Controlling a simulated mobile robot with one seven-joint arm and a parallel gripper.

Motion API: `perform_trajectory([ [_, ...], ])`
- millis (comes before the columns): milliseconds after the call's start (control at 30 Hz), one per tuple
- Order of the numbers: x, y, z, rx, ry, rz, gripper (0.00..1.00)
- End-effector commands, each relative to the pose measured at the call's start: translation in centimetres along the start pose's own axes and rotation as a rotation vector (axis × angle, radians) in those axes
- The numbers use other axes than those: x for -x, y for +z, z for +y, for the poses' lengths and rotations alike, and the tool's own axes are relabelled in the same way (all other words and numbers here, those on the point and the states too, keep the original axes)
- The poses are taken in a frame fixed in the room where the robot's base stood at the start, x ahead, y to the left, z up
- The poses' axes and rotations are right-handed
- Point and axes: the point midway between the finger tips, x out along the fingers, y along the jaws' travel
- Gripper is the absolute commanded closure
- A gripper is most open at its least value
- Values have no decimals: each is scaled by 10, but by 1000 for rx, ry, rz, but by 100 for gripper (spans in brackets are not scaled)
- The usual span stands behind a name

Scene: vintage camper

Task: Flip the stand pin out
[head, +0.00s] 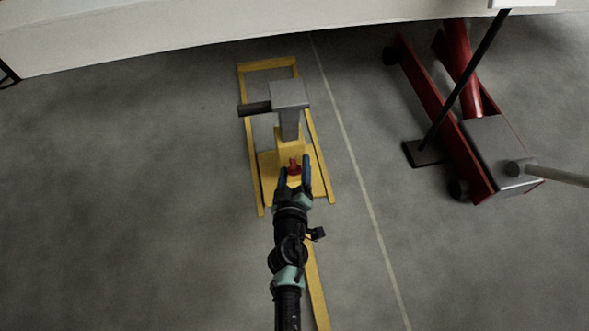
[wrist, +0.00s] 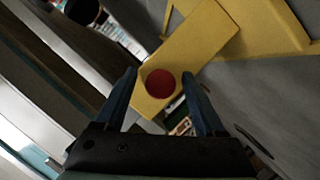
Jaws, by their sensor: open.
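The stand is a yellow floor frame (head: 243,125) with a yellow post and a grey head (head: 289,94) on top. A red pin (head: 294,167) sits on the front of the yellow post, and its round red end shows in the wrist view (wrist: 161,83). The yellow post (wrist: 205,45) runs diagonally behind it there. My gripper (head: 294,172) is open, with one blue finger on each side of the red pin. The wrist view shows the pin between the fingertips (wrist: 160,88), with gaps at both sides. I cannot tell how deep the pin lies between the fingers.
A red floor jack (head: 430,100) with a grey block (head: 498,150) stands to the right, with a dark pole (head: 470,80) on a foot plate beside it. A pale camper body edge (head: 200,35) overhangs at the back. The concrete floor at left is clear.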

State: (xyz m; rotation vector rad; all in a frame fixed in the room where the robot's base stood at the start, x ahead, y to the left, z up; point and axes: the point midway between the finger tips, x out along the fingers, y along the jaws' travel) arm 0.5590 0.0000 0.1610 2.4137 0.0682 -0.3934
Motion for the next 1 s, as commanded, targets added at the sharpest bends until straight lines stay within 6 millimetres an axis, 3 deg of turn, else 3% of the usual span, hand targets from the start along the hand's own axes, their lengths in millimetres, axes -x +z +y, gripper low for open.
perform_trajectory([
  [233, 0, 0, 0, 0, -1, 0, 29],
  [633, 0, 0, 0, 0, -1, 0, 100],
  [1000, 0, 0, 0, 0, -1, 0, 100],
])
